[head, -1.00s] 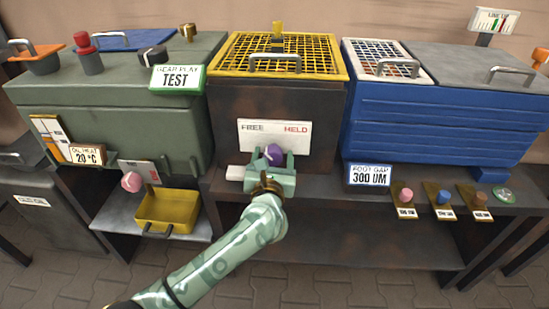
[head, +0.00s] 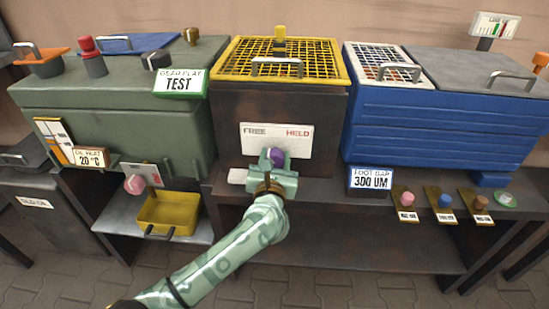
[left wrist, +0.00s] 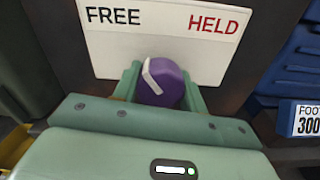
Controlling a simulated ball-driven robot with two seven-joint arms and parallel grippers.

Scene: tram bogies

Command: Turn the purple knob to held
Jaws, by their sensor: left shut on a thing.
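The purple knob (head: 274,157) sits on the front of the dark brown box, below a white plate (head: 262,134) marked FREE at left and HELD in red at right. In the left wrist view the knob (left wrist: 172,86) has a white pointer mark on its left part, slanting up and left, on the FREE side of the knob's middle. My left gripper (head: 271,165) is shut on the knob, with one green finger on each side of it. The fingertips are partly hidden by the knob and gripper body. My right gripper is not in view.
A small white block (head: 237,176) stands just left of my gripper. A yellow tray (head: 168,214) and a pink knob (head: 134,185) are lower left.

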